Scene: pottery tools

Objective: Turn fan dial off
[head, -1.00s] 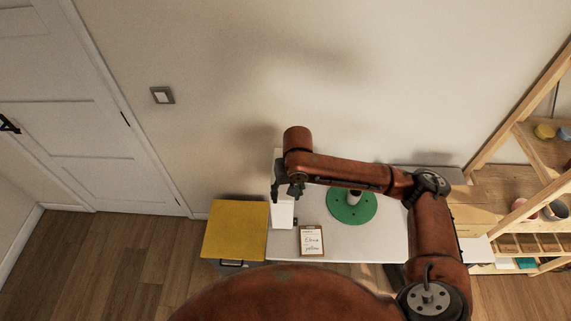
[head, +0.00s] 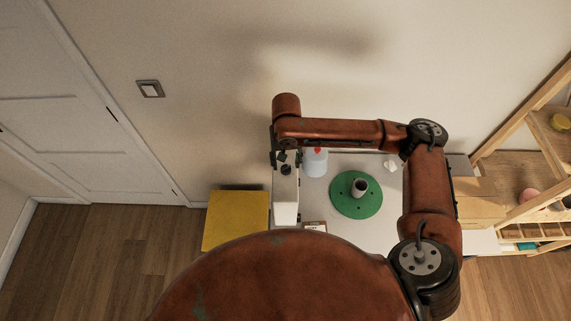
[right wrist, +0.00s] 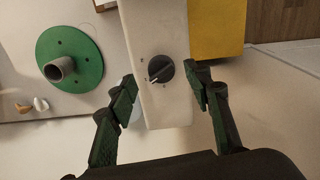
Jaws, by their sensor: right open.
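The fan dial (right wrist: 160,69) is a dark round knob with a light pointer line. It sits on the face of a white housing (right wrist: 160,30), with small marks around it. In the head view the white housing (head: 286,205) stands at the table's left end, partly under my right gripper (head: 283,163). In the right wrist view my right gripper (right wrist: 160,77) is open, with one green-and-dark finger on each side of the housing and the dial between them. I cannot tell whether the fingers touch the housing. My left gripper does not show.
A green disc (head: 343,206) with a grey tube stands on the white table (head: 390,205). A yellow-topped cabinet (head: 235,217) is at left, wooden shelves (head: 545,165) at right. A card is partly hidden.

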